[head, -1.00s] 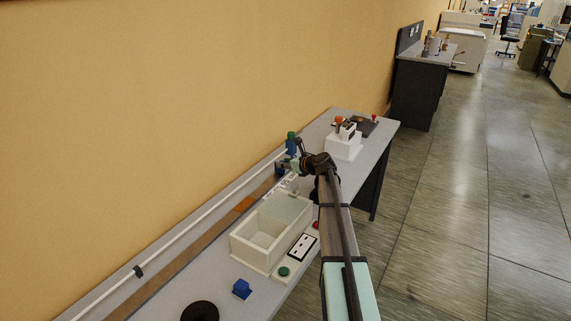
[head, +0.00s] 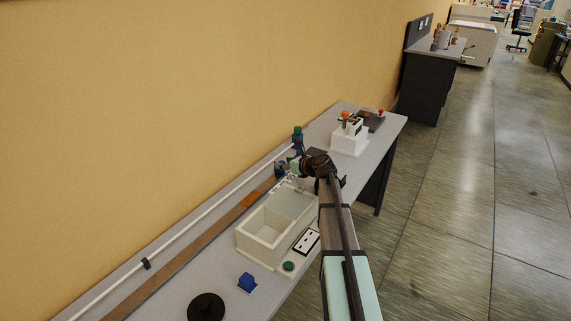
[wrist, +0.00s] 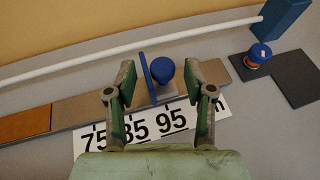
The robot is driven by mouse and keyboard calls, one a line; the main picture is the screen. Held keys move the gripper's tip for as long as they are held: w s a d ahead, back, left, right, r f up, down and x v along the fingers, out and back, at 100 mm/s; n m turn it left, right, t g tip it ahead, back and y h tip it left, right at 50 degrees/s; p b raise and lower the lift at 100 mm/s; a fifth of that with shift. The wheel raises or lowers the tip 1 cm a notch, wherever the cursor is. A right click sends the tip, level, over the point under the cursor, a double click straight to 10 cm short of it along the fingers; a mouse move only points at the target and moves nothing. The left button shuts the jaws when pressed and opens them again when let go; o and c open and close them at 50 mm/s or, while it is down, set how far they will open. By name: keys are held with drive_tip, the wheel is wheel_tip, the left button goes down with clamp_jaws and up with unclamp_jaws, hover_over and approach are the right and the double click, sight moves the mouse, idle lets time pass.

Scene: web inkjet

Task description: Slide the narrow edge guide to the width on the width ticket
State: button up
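The blue edge guide shows in the wrist view as a thin upright plate (wrist: 148,76) with a round blue knob (wrist: 162,69) on a small pale base. It stands on the strip behind the number scale (wrist: 170,119), which reads 75, 85 and 95. The guide is near 85 to 95, but the exact value is unclear. My gripper (wrist: 166,92) is open, its green-padded fingers on either side of the guide with gaps visible. In the head view my gripper (head: 290,168) is over the strip. A small white card with black marks (head: 306,242) lies by the white box; its text is unreadable.
A white rod (wrist: 130,62) runs along the wall to a blue post (wrist: 284,18). A second blue knob (wrist: 260,54) sits on a dark plate at right. The open white box (head: 264,243), a blue block (head: 247,283) and a black disc (head: 206,307) are nearer.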

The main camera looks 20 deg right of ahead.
drive_tip(key=shift+s, duration=0.1)
drive_tip(key=v, duration=1.2)
